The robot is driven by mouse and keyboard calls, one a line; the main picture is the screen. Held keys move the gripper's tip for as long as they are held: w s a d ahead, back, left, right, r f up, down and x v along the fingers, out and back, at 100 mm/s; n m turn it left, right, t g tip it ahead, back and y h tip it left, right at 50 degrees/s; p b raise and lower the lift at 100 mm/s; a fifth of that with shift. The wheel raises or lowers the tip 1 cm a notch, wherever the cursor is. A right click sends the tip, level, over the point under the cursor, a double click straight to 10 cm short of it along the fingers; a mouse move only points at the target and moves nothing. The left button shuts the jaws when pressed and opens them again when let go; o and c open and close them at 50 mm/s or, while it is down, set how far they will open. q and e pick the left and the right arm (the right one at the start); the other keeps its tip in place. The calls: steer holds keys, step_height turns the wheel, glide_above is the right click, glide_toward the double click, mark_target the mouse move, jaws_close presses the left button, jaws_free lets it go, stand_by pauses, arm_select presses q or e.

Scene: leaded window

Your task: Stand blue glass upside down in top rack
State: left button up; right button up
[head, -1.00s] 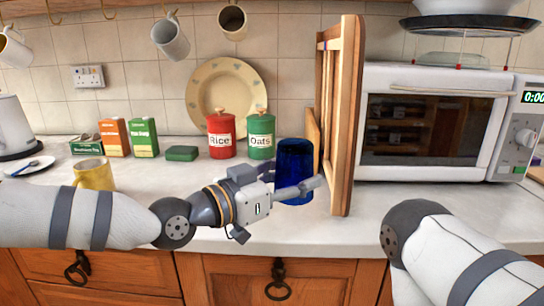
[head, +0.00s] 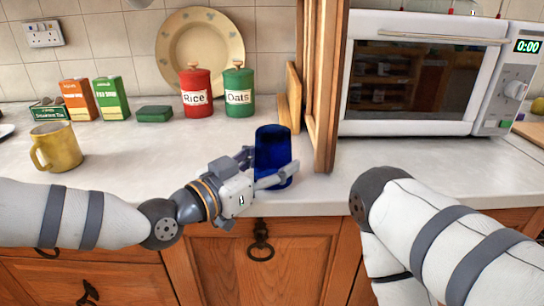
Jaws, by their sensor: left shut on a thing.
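The blue glass (head: 272,148) is dark, see-through blue and stands upright in line, near the front edge of the worktop, just left of the wooden frame. My left gripper (head: 264,170) is shut on its lower part from the left, with one finger across the front. I cannot tell whether the glass touches the worktop or hangs just above it, nor surely which end is its mouth. My right arm comes in at the lower right, but its gripper is out of view. No top rack shows in this view.
A tall wooden frame (head: 326,90) stands close right of the glass, with a microwave (head: 420,75) beyond it. A yellow mug (head: 57,147), a red Rice tin (head: 196,90) and a green Oats tin (head: 238,92) stand to the left. The worktop between mug and gripper is clear.

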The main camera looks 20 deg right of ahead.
arm_select(q)
steer(key=shift+f, duration=0.35)
stand_by(0.3)
steer(key=o, duration=1.5)
steer(key=shift+a+f, duration=0.1)
